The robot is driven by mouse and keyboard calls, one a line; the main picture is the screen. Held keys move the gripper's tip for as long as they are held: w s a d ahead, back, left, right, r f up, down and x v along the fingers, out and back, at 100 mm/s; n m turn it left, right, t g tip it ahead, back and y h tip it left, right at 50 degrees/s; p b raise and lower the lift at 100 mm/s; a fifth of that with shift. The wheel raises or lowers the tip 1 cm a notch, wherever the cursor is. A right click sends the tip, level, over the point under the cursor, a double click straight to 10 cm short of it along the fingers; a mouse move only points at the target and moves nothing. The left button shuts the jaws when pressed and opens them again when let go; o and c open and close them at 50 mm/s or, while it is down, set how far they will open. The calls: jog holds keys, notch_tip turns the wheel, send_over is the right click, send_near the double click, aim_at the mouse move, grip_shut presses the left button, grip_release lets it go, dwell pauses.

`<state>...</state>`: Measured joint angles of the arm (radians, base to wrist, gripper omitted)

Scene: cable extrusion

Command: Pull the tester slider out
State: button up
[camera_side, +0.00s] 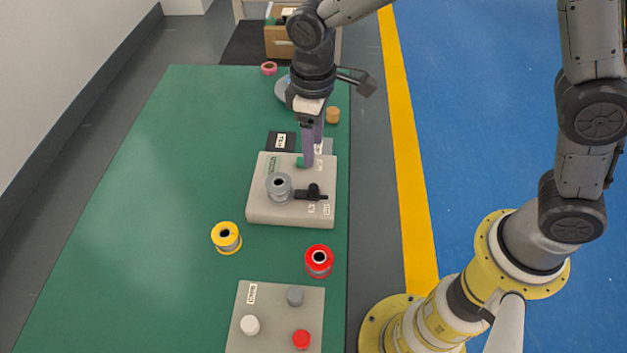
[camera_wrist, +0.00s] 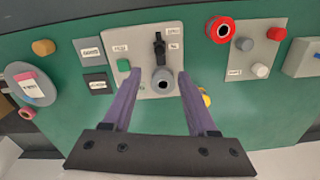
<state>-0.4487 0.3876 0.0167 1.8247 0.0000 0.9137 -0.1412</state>
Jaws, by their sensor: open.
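A pale grey box (camera_side: 257,205) stands on the green table, carrying a black slider-like handle (camera_side: 313,193), a grey spool (camera_side: 279,186) and a green button (camera_side: 300,162). In the wrist view, the handle (camera_wrist: 159,45) lies toward the box's far edge, beyond the spool (camera_wrist: 163,81). The green button (camera_wrist: 124,65) is left of the handle there. My gripper (camera_side: 313,157) points down over the box's back part, near the green button. It is open and empty. Its two purple fingers flank the spool in the wrist view (camera_wrist: 158,78), apart from the handle.
A yellow spool (camera_side: 227,237) and a red spool (camera_side: 319,261) stand in front of the box. A plate (camera_side: 270,300) with white, grey and red knobs lies nearer. A black labelled pad (camera_side: 271,144) and a tan cylinder (camera_side: 333,115) are behind. The table's left side is clear.

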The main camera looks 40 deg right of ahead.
aim_at(314, 186)
notch_tip(314, 186, down, 12)
jog(key=shift+r, duration=0.1)
jog(key=shift+c, duration=0.2)
grip_shut()
dwell(0.4)
dwell(1.1)
